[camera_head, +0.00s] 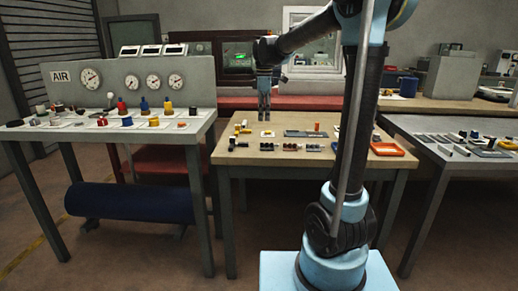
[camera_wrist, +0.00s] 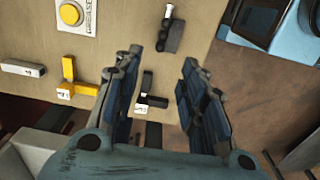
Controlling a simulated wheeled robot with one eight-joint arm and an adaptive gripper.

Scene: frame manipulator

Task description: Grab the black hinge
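The black hinge (camera_wrist: 150,98) is a small dark L-shaped piece with a white tag, lying on the wooden table (camera_head: 225,154). In the wrist view it shows between the two fingers of my gripper (camera_wrist: 162,56), nearer the left finger. The fingers are spread wide and nothing is held. In the head view my gripper (camera_head: 264,112) points down above the table, apart from its top. I cannot tell for sure which of the small dark pieces at the table's front is the hinge in the head view.
A yellow hinge-like piece (camera_wrist: 70,75) with a white tag lies left of the black hinge. A silver bar (camera_wrist: 22,69), a yellow button (camera_wrist: 70,13) on a white plate and a black-and-silver piece (camera_wrist: 171,32) lie nearby. An orange tray (camera_head: 387,149) sits at the table's right.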

